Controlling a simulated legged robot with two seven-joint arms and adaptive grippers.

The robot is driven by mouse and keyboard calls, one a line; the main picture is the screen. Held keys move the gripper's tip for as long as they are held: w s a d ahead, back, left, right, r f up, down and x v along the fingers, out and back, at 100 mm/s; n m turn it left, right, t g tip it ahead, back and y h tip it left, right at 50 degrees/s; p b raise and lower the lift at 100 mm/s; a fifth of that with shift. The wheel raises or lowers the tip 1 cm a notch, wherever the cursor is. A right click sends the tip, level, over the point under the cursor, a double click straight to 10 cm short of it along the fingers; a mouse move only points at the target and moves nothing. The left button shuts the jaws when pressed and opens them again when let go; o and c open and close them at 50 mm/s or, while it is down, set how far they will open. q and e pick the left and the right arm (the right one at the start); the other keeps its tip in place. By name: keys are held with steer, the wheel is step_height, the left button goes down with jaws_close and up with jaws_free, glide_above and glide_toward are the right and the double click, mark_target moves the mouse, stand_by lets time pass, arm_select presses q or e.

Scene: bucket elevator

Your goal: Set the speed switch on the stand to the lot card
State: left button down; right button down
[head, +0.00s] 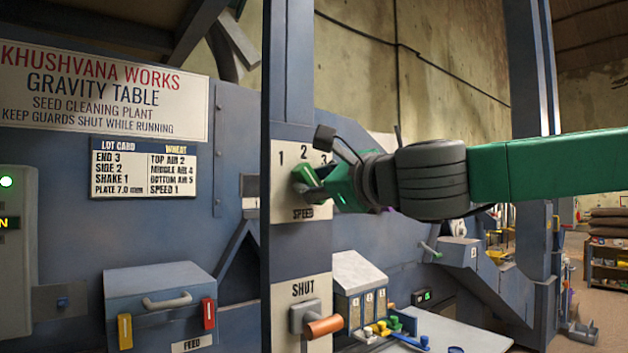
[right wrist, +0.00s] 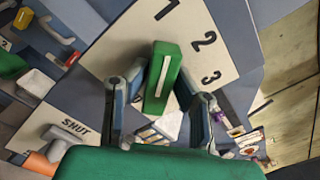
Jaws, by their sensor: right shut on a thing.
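The lot card (head: 144,170) on the blue machine is headed WHEAT and reads SPEED 1. The speed plate (head: 281,205) on the stand carries the numbers 1, 2 and 3. Its speed switch (head: 303,174) is a green knob, partly hidden by my gripper. In the right wrist view the switch (right wrist: 164,75) has a white line whose upper end points roughly toward 1; whether it is exactly on 1 I cannot tell. My right gripper (head: 316,184) is shut on the switch, with fingers on both sides of it in the right wrist view (right wrist: 162,98). My left gripper is not in view.
Below the speed plate, a SHUT plate (head: 301,289) bears a lever with an orange grip (head: 325,326). A blue box (head: 160,304) with a handle stands at the lower left. A white table (head: 480,338) with small coloured parts is right of the stand.

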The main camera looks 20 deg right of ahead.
steer(key=shift+d+r+n, duration=0.1)
steer(key=shift+r+n, duration=0.15)
steer(key=shift+n, duration=0.35)
steer(key=c, duration=1.4)
jaws_free()
steer(key=shift+w, duration=0.1)
steer(key=shift+o, duration=0.2)
steer(key=shift+w+f, duration=0.1)
steer(key=shift+f, duration=0.15)
steer(key=shift+s, duration=0.45)
steer(key=v, duration=1.1)
